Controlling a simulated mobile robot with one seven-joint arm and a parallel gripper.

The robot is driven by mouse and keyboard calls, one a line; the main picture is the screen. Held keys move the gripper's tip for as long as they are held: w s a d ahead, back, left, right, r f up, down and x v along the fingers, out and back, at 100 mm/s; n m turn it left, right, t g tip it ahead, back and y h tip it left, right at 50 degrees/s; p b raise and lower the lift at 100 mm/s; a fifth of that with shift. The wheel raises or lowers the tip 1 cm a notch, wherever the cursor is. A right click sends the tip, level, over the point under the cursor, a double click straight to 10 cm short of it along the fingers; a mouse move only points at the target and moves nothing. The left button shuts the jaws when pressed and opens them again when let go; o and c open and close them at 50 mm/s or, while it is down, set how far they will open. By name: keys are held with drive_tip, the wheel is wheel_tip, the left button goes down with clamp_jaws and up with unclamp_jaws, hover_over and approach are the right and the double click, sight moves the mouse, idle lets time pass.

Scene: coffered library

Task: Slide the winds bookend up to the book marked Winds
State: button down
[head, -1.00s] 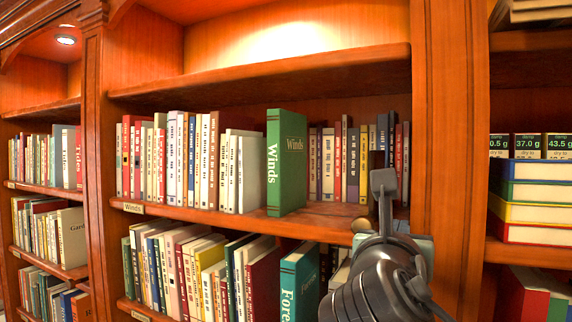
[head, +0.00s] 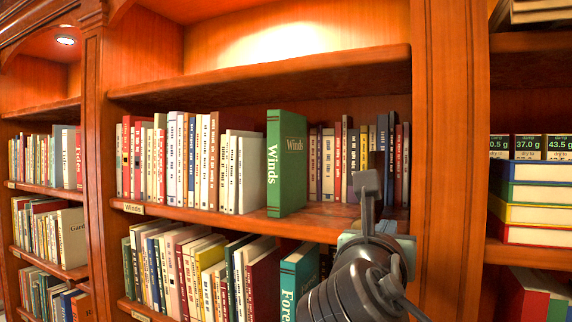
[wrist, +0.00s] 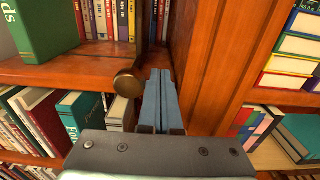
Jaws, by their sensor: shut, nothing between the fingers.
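The green book marked Winds (head: 286,163) stands upright on the middle shelf, at the right end of the left row of books. Its lower part also shows at the upper left of the wrist view (wrist: 40,28). A round brass-coloured piece (wrist: 127,83), possibly part of the winds bookend, shows at the shelf's front edge in the wrist view. My gripper (wrist: 158,76) is shut and empty, just right of this piece; whether they touch I cannot tell.
The shelf board (head: 320,217) is bare in front of the right group of books (head: 346,160). An upright wooden post (head: 449,160) closes the bay on the right. Below, a row of books includes a teal one (head: 299,283). A Winds label (head: 134,208) is on the shelf edge.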

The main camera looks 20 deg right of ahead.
drive_tip(key=w+a+p, duration=0.3)
drive_tip(key=w+a, duration=1.2)
drive_tip(key=w, duration=0.2)
drive_tip(key=shift+r, duration=0.15)
idle(4.8)
drive_tip(key=shift+w, duration=0.1)
drive_tip(key=s+d+b, duration=0.1)
drive_tip(key=s+d, duration=0.1)
drive_tip(key=shift+s+d, duration=0.3)
drive_tip(key=shift+s, duration=0.05)
idle(0.5)
drive_tip(key=shift+a+f, duration=0.1)
drive_tip(key=shift+f, duration=0.1)
